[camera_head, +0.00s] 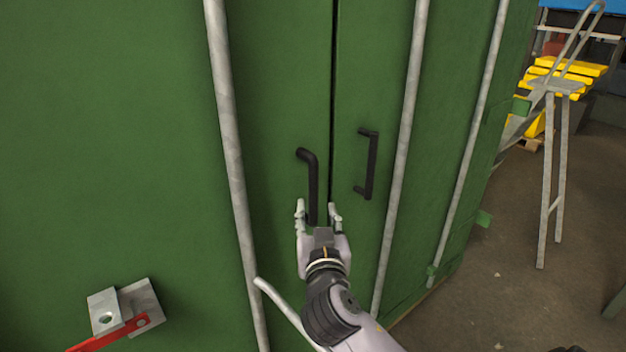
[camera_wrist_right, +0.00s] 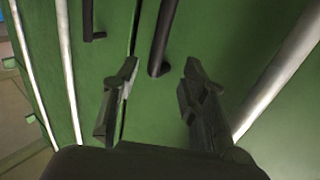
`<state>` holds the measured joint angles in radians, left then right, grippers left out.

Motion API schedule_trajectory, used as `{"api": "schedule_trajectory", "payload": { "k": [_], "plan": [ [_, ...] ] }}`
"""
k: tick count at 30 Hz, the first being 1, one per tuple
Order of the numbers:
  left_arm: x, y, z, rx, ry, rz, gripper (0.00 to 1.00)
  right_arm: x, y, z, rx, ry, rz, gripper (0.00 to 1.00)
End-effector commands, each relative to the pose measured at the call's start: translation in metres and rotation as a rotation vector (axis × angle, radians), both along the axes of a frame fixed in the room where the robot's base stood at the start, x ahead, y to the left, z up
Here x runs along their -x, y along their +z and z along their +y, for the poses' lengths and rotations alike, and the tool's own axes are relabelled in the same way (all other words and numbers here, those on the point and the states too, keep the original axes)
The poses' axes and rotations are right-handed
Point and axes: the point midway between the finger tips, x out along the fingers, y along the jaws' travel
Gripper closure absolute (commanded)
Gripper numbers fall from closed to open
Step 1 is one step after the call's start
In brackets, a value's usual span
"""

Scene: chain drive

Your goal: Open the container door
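The green container door has two leaves, a left one (camera_head: 270,90) and a right one (camera_head: 370,70), with a dark narrow seam between them. The left leaf carries a black bar handle (camera_head: 312,180), and the right leaf carries a second black handle (camera_head: 371,165). My right gripper (camera_head: 317,207) is open at the lower end of the left leaf's handle. In the right wrist view this handle (camera_wrist_right: 163,40) shows between and beyond the spread fingers (camera_wrist_right: 158,75); I cannot tell if they touch it. The other handle (camera_wrist_right: 88,20) is off to one side there. My left gripper is not in view.
Long grey vertical locking bars (camera_head: 232,150) run along the door, with a grey lever (camera_head: 280,305) beside my right forearm. A grey bracket (camera_head: 140,300) with a red bar (camera_head: 105,336) sits lower left. A grey stepladder (camera_head: 553,150) stands right, on open brown floor (camera_head: 500,270).

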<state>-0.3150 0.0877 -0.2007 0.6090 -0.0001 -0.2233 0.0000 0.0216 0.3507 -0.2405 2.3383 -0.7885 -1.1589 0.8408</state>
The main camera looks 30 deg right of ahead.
Motion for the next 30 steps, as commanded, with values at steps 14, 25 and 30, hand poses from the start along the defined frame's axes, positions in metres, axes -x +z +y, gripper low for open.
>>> {"api": "schedule_trajectory", "payload": {
  "k": [14, 25, 30],
  "plan": [
    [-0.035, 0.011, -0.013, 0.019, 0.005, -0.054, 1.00, -0.084, 0.001, -0.047, 0.002, -0.001, 0.000, 0.60],
    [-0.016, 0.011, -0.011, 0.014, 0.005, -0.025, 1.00, -0.100, 0.000, -0.057, -0.001, 0.000, 0.000, 0.60],
    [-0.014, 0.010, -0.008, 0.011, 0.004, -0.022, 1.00, -0.100, 0.000, -0.056, 0.000, 0.000, 0.000, 0.62]
  ]
}}
